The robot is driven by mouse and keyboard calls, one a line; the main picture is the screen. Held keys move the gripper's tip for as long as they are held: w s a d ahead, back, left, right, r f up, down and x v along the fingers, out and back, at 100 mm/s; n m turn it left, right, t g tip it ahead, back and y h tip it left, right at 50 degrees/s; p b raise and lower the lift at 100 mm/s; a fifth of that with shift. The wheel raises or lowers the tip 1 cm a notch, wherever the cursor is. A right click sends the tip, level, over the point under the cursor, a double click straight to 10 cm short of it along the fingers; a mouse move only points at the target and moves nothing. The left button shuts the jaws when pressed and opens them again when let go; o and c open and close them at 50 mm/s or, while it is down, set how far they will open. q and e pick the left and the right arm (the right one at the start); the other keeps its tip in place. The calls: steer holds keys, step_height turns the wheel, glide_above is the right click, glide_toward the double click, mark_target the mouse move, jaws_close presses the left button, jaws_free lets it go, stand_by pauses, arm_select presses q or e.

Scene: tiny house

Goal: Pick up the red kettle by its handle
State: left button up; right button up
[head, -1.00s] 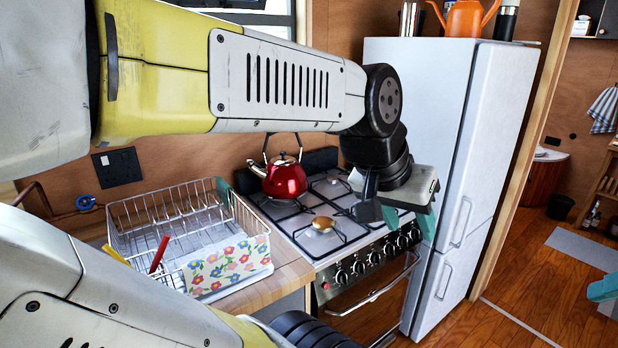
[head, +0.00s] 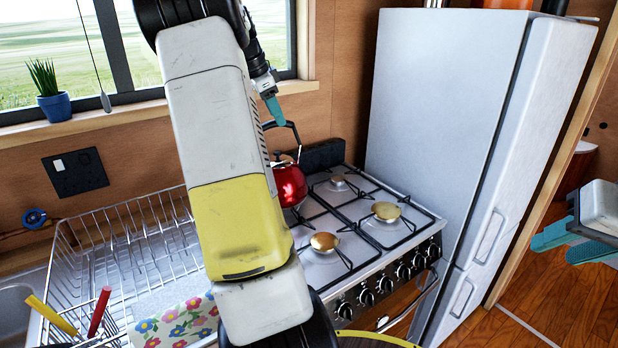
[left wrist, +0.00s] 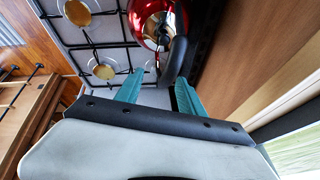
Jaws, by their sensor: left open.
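The red kettle (head: 291,184) stands on the back-left part of the stove, partly hidden behind my left arm in the head view. Its black handle (head: 297,136) arches up above the lid. My left gripper (head: 270,100) is just above the handle, pointing down, empty. In the left wrist view its two teal fingers (left wrist: 158,92) are spread apart, with the kettle (left wrist: 150,12) beyond them and the black handle (left wrist: 176,55) close to the fingertips, between their lines. My right gripper (head: 568,245) is at the right edge, its teal fingers apart and empty.
The stove (head: 372,235) has brass burners and black grates. A white fridge (head: 440,120) stands to its right. A wire dish rack (head: 130,250) is on the left. The wooden wall and window (head: 120,50) are close behind the kettle.

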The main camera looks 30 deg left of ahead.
arm_select(q)
steer(key=shift+a+f, duration=0.25)
steer(key=shift+a, duration=0.7)
steer(key=shift+a+f, duration=0.25)
steer(key=shift+f, duration=0.05)
steer(key=x, duration=0.7)
steer(key=shift+w+d+f, duration=0.1)
steer(key=shift+w+f, duration=0.05)
jaws_close()
steer(key=shift+r, duration=0.25)
